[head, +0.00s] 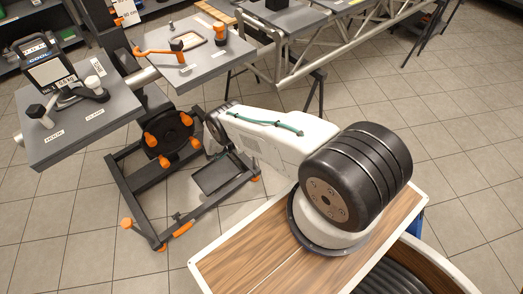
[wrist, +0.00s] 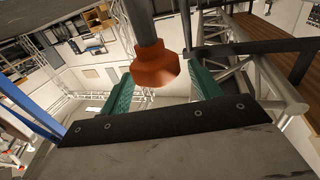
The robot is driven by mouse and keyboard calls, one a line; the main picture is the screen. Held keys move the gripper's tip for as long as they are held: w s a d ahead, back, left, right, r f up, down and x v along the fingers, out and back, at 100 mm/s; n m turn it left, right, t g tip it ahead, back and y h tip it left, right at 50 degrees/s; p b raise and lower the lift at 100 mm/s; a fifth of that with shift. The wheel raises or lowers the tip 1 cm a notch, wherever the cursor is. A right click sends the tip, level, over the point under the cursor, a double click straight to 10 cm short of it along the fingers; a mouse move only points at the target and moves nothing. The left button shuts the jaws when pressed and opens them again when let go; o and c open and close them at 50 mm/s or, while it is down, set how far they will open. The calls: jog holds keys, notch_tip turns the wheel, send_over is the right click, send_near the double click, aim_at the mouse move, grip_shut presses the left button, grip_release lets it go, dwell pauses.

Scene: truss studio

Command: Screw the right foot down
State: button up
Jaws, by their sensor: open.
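In the wrist view, my gripper (wrist: 160,84) is open. Its two green fingers stand on either side of an orange faceted piece (wrist: 153,68) on a dark upright rod, which looks like a foot or knob of the stand. I cannot tell whether either finger touches it. In the head view, the dark stand frame (head: 168,178) stands on the tiled floor. An orange foot (head: 127,223) shows at its front left corner and an orange end (head: 256,178) at its right. My arm hides the gripper in the head view.
A grey board with a clamp and labels (head: 75,125) and a second grey board with tools (head: 200,65) sit above the stand. Several orange knobs (head: 151,140) surround its column. A metal truss (head: 330,45) runs behind. The tiled floor at right is clear.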

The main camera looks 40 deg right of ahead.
notch_tip(320, 180, up, 3)
jog(key=shift+f, duration=0.1)
jog(key=s+a+r, duration=0.1)
jog(key=s+a, duration=0.3)
jog(key=s, duration=1.1)
jog(key=shift+s+a, duration=0.2)
